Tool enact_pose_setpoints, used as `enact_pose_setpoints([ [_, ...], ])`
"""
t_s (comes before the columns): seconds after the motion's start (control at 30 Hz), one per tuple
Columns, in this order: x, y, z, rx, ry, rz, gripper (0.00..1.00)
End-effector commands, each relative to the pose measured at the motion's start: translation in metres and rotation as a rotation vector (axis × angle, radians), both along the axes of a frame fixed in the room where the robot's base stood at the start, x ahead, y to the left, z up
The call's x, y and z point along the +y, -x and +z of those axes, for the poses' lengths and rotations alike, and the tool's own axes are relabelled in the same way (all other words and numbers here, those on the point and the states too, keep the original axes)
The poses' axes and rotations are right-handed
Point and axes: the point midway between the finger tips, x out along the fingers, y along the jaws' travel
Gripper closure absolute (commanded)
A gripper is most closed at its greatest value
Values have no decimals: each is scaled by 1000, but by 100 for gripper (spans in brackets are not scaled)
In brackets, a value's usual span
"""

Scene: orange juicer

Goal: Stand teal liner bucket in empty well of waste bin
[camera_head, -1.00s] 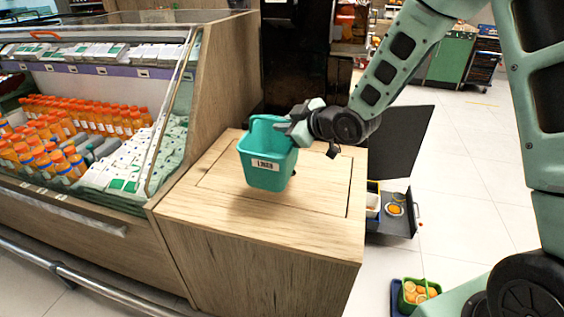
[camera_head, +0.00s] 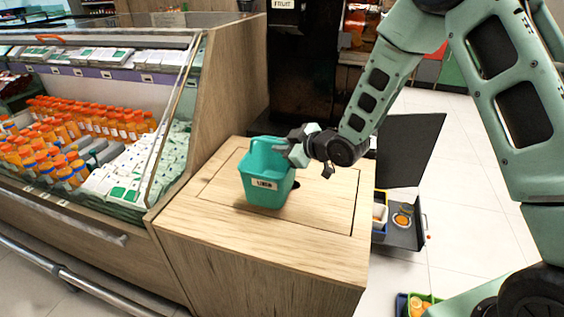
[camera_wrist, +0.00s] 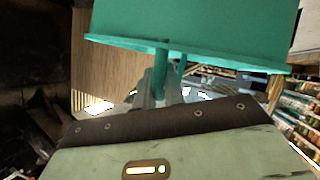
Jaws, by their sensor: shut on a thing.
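The teal liner bucket (camera_head: 266,190) has a pale label on its front and appears nearly upright, above the wooden cabinet top (camera_head: 225,228). I cannot tell whether its base touches the top. My gripper (camera_head: 292,152) is shut on the bucket at its upper right side. In the wrist view the bucket (camera_wrist: 200,30) fills the upper part, and the fingertips (camera_wrist: 166,78) meet a thin teal part below its rim. I cannot clearly make out the waste bin or its empty well.
A glass-fronted chiller (camera_head: 75,190) with orange bottles stands at the left. A dark panel (camera_head: 408,148) stands behind an open tray (camera_head: 404,236) with small containers at the right. A green crate (camera_head: 418,305) with orange fruit is on the floor. A small dark patch shows beside the bucket.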

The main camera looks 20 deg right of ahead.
Motion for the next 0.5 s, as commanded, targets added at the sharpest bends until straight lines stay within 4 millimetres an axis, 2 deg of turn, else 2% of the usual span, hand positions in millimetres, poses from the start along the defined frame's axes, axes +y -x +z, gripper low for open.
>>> enact_pose_setpoints([
  [0.3, 0, 0, -40, 1, -1, 0, 100],
  [0.5, 0, 0, -43, -3, 0, 0, 100],
])
